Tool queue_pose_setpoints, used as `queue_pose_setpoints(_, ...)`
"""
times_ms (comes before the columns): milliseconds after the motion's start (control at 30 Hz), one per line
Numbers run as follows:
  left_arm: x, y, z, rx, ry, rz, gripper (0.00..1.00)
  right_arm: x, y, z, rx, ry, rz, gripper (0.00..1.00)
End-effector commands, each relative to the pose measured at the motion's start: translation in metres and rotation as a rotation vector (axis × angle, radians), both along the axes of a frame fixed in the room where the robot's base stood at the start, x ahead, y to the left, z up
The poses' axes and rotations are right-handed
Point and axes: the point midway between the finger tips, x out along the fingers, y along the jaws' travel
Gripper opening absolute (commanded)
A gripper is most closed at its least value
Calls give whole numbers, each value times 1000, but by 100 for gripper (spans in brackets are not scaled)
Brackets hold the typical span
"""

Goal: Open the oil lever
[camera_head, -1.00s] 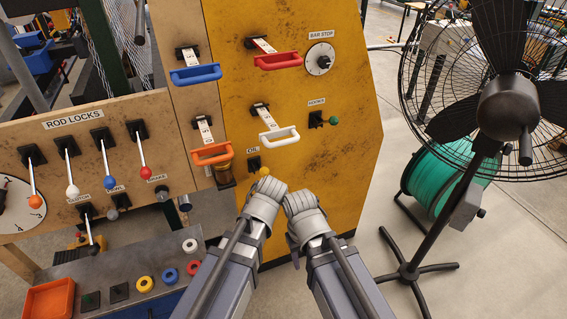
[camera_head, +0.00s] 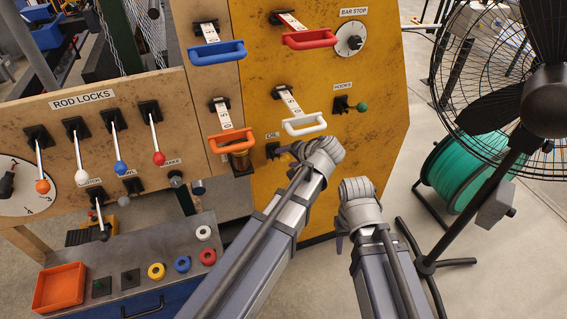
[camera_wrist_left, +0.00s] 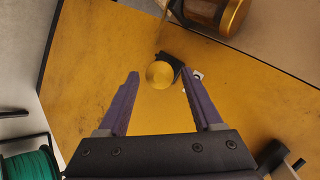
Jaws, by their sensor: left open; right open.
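The oil lever's yellow round knob (camera_wrist_left: 159,76) shows in the left wrist view, with its black base (camera_wrist_left: 172,62) just behind it. In the head view, the lever's black base (camera_head: 272,150) sits under the OIL label (camera_head: 272,135) on the yellow panel; the knob is hidden there by my left gripper. My left gripper (camera_head: 288,160) is open. In the left wrist view its two purple fingers (camera_wrist_left: 160,72) stand on either side of the knob, with gaps to both. My right gripper (camera_head: 357,192) is to the right and lower, in front of the panel; its fingers are barely visible.
A white handle (camera_head: 305,126) and an orange handle (camera_head: 230,141) are just above the oil lever. The hooks lever (camera_head: 350,105) with a green knob is to its upper right. An amber jar (camera_head: 239,160) is close on its left. A fan (camera_head: 548,100) stands at right.

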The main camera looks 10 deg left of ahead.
Motion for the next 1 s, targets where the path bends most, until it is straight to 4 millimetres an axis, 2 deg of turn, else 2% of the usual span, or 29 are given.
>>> queue_pose_setpoints(33,5,5,-11,-1,-1,1,67,0,0,-11,0,0,0,50)
queue_pose_setpoints(200,13,16,-21,0,1,1,67,0,0,-21,0,0,0,50)
queue_pose_setpoints(633,16,21,-24,-1,0,0,67,0,0,-24,0,0,0,50)
queue_pose_setpoints(1000,16,21,-24,-1,0,0,26,0,0,-24,0,0,0,50)
